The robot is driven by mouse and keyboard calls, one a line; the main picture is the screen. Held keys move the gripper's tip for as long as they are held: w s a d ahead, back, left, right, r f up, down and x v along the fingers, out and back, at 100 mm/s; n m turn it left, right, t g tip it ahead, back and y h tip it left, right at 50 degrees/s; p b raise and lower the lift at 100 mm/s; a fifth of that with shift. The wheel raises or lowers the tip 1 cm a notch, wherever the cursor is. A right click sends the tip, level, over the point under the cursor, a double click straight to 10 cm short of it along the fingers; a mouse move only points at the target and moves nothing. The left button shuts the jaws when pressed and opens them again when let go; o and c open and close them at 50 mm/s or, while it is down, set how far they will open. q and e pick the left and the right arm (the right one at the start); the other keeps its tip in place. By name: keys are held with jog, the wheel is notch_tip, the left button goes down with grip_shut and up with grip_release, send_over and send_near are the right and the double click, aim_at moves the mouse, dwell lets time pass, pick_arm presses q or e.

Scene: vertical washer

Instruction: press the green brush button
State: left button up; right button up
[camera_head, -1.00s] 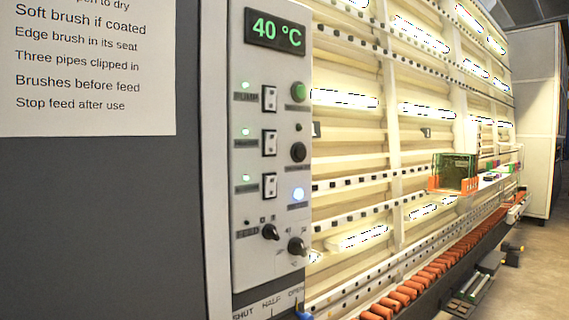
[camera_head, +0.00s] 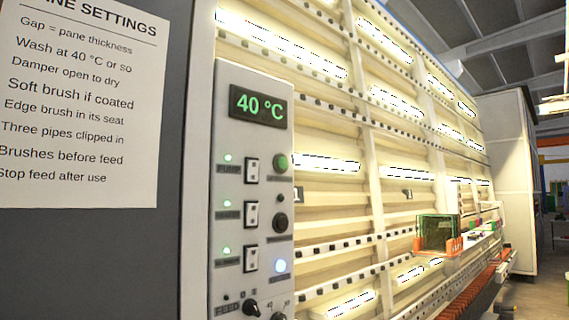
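The control panel (camera_head: 228,145) stands upright left of centre in the head view. A green round button (camera_head: 281,163) sits in its right column, below the display (camera_head: 258,105) that reads 40 °C. A dark round button (camera_head: 280,221) and a lit blue-white button (camera_head: 281,266) sit below it. Three rocker switches (camera_head: 252,170) run down the middle, each with a green lamp to its left. The labels are too small to read surely. Neither of my grippers shows.
A settings sheet (camera_head: 75,100) hangs on the dark surface at left. The washer's ribbed wall (camera_head: 330,185) with lit strips runs off to the right. An orange-and-green rack (camera_head: 438,235) stands by the rollers (camera_head: 470,290). A pale cabinet (camera_head: 510,170) stands beyond.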

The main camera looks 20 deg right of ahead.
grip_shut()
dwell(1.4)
